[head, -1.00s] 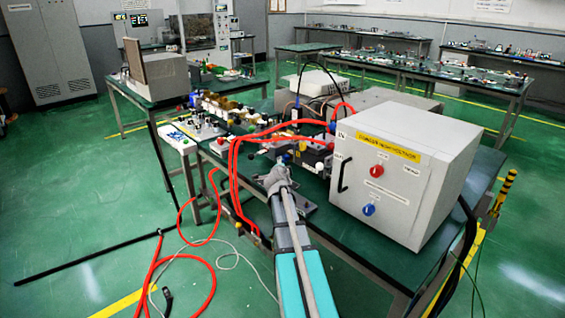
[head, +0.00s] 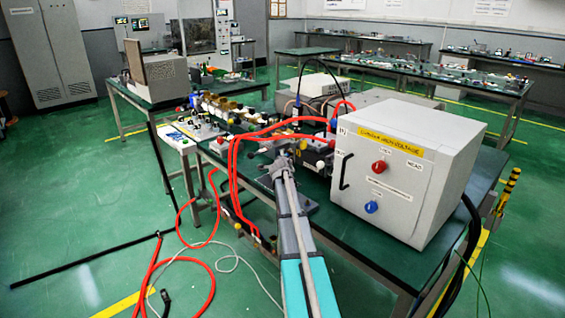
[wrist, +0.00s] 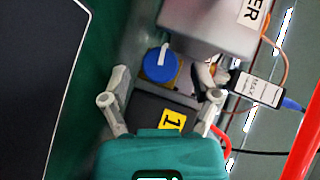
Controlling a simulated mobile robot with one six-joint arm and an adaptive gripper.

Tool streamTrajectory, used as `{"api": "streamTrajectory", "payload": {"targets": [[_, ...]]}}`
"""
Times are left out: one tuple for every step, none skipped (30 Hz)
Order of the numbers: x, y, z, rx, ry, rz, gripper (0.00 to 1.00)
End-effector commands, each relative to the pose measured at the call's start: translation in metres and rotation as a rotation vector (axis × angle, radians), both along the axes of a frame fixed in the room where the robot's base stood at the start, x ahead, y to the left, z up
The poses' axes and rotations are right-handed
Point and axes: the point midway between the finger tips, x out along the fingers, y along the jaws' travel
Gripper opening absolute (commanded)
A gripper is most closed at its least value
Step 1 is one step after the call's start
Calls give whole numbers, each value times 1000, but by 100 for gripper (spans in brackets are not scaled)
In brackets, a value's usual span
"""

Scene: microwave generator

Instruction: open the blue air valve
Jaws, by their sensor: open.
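A round blue knob (wrist: 158,63) with a pale bar or mark across it sits on a yellow base in the wrist view, taken to be the blue air valve. My gripper (wrist: 160,76) is open, with one finger on each side of the knob and clear space between. I cannot tell how far the fingertips are above it. In the head view my gripper (head: 284,166) is at the bench, beside the white cabinet, and hides what is directly beyond it. A small blue part (head: 333,125) shows by the cabinet's left edge; I cannot tell if it is the same knob.
The white cabinet (head: 415,190) carries a red knob (head: 379,167) and another blue knob (head: 372,207). A grey box (wrist: 215,22) stands close beyond the knob, and a dark block with a yellow label (wrist: 172,121) lies nearer. Red hoses (head: 233,170) run left of my arm.

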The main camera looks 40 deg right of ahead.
Motion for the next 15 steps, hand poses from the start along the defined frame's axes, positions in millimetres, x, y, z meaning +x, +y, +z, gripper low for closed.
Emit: {"api": "streamTrajectory", "payload": {"targets": [[2,-1,-1,0,0,0,79],[2,-2,-1,0,0,0,79],[2,-2,-1,0,0,0,79],[2,-2,-1,0,0,0,79],[2,-2,-1,0,0,0,79],[2,-2,-1,0,0,0,79],[2,-2,-1,0,0,0,79],[2,-2,-1,0,0,0,79],[2,-2,-1,0,0,0,79],[2,-2,-1,0,0,0,79],[2,-2,-1,0,0,0,79],[2,-2,-1,0,0,0,71],[2,-2,-1,0,0,-1,66],[1,-2,-1,0,0,-1,60],[1,-2,-1,0,0,-1,53]]}}
